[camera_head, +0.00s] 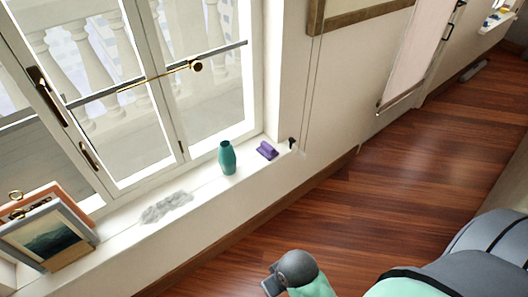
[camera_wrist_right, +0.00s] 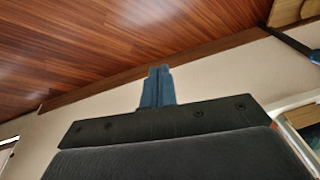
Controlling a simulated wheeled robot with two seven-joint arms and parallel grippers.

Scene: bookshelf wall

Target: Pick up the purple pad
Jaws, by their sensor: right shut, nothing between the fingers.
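The purple pad (camera_head: 267,150) lies on the white windowsill, near its right end, in the head view. It is just right of a teal vase (camera_head: 227,158), with a small gap between them. My right gripper (camera_wrist_right: 157,83) shows in the right wrist view, its fingers together and empty, with wall and wooden floor behind it. The pad is not seen in that wrist view. In the head view, parts of my own body and arm fill the lower right, well below and apart from the pad. My left gripper is not in view.
The windowsill (camera_head: 205,193) also holds a grey fluffy piece (camera_head: 166,207) and picture frames (camera_head: 45,238) at the left. A small dark item (camera_head: 291,142) is at the sill's right end. The window stands behind. The wooden floor (camera_head: 400,170) is largely clear.

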